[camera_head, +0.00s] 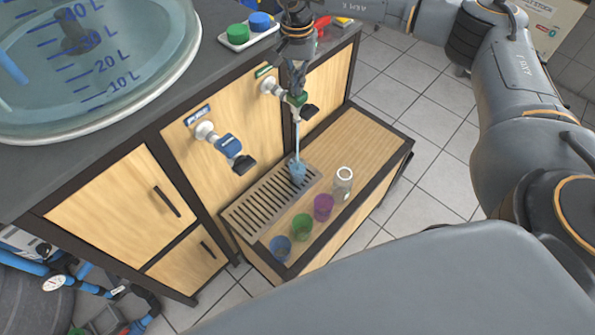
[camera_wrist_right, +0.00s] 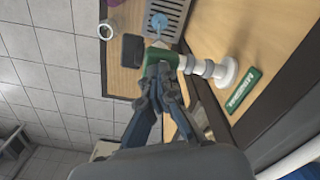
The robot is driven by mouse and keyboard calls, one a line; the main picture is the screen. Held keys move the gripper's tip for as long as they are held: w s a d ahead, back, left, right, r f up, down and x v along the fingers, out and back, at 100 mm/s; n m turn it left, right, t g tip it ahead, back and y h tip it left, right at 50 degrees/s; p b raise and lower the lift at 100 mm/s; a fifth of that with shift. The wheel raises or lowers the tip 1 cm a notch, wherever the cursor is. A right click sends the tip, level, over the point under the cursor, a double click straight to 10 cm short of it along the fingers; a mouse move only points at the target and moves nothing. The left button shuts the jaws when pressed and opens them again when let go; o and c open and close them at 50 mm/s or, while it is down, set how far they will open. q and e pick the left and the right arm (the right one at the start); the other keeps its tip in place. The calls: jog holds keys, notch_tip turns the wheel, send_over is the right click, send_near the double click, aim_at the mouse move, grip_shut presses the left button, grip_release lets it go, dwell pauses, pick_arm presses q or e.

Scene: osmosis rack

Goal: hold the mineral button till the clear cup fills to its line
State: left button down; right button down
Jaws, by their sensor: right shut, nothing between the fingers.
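My right gripper (camera_head: 299,77) is shut and empty, pointing down at the green mineral tap (camera_head: 297,99) on the cabinet front. In the wrist view its fingertips (camera_wrist_right: 160,75) meet the green tap body (camera_wrist_right: 152,57); the exact contact on the button is hidden. A pale blue stream (camera_head: 297,143) runs from the tap down to a bluish see-through cup (camera_head: 298,173) on the drip grate. Its fill line and water level are too small to tell. Another clear cup (camera_head: 343,184) stands upright on the wooden ledge, to the right of the grate. My left gripper is out of view.
Purple (camera_head: 323,207), green (camera_head: 302,226) and blue (camera_head: 280,248) cups line the ledge front. A blue tap (camera_head: 229,146) is left of the green one. The slatted grate (camera_head: 245,221) has free room at left. A large water tank (camera_head: 95,70) stands on the counter.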

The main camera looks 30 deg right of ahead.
jog(key=shift+f, duration=0.1)
notch_tip(320, 180, up, 6)
jog(key=p, duration=0.4)
dwell(0.4)
